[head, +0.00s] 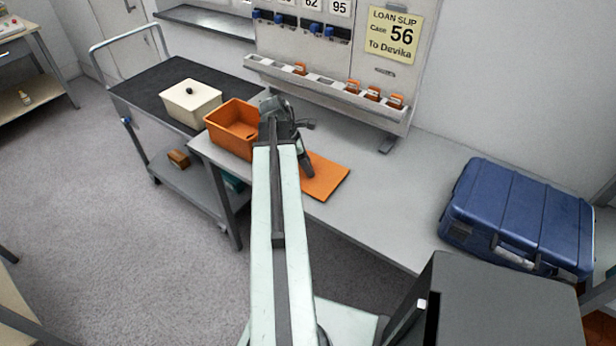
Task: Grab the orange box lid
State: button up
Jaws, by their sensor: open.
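The orange box lid (328,184) is a flat orange panel lying on the grey bench. Its left part is hidden behind my arm and gripper. The open orange box (222,135) stands just left of my gripper, at the bench's left end. My gripper (309,148) is open, with its dark jaws over the area between the box and the lid. One finger points down close to the lid's far edge. I cannot tell whether it touches the lid. Nothing shows between the jaws.
A cream lidded box (190,105) with a dark knob stands on the dark-topped cart (145,84) at the left. A blue case (520,215) sits at the bench's right. A rack (325,85) with small orange-topped containers borders the back. The bench (400,185) between lid and case is clear.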

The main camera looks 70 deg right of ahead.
jog(key=shift+r, duration=0.1)
grip_shut()
jog(key=shift+r, duration=0.1)
notch_tip(320, 180, up, 10)
jog(key=p, duration=1)
